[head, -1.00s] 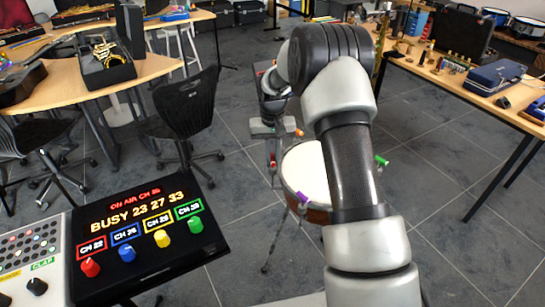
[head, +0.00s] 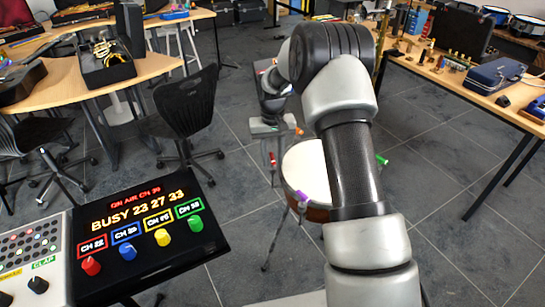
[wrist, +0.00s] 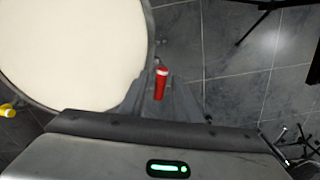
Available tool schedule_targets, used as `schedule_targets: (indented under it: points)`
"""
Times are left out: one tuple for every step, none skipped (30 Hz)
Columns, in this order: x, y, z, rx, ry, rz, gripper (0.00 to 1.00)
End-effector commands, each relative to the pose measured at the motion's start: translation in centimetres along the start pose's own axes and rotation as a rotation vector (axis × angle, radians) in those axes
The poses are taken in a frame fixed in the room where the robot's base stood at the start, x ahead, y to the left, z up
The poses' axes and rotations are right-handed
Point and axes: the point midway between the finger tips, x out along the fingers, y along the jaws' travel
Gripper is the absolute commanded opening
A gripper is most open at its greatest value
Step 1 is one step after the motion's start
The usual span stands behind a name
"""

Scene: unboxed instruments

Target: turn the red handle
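A round drum with a cream head (head: 305,172) stands on a stand below my arm, with coloured handles around its rim. The red handle (wrist: 161,84) is beside the rim in the wrist view; a little of it also shows in the head view (head: 272,158). My gripper (wrist: 162,88) reaches down over it, with one grey finger on each side and the handle between them. The gaps are too small to tell whether the fingers touch it.
Purple (head: 302,196) and green (head: 382,160) handles sit on the same rim. A yellow handle (wrist: 8,109) shows at the wrist view's left. A console with coloured knobs (head: 145,235), including a red one, is at front left. A black chair (head: 188,115) and tables stand around; grey floor is open at right.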

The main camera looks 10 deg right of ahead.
Motion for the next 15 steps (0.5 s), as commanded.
schedule_targets:
  points:
    - [0.0,0.0,0.0,0.000,0.000,0.000,0.30]
    - [0.0,0.0,0.0,0.000,0.000,0.000,0.30]
    - [0.0,0.0,0.0,0.000,0.000,0.000,0.30]
    - [0.0,0.0,0.0,0.000,0.000,0.000,0.30]
    - [-0.1,0.0,0.0,0.000,0.000,0.000,0.30]
    - [-0.3,0.0,0.0,0.000,0.000,0.000,0.30]
    - [-0.5,0.0,0.0,0.000,0.001,0.000,0.30]
    - [-0.8,0.0,0.0,0.000,0.001,0.000,0.30]
    - [-1.3,0.0,0.0,0.000,0.001,0.000,0.30]
    - [-1.8,0.0,0.0,0.000,0.001,0.000,0.30]
    - [-2.3,0.0,-0.1,0.000,0.002,0.000,0.30]
    - [-3.2,0.0,-0.1,0.000,0.004,0.000,0.30]
    - [-3.9,0.0,-0.1,0.000,0.003,0.000,0.30]
    - [-4.6,0.0,-0.1,0.000,0.004,0.000,0.30]
    - [-5.6,0.0,-0.1,0.000,0.005,0.000,0.30]
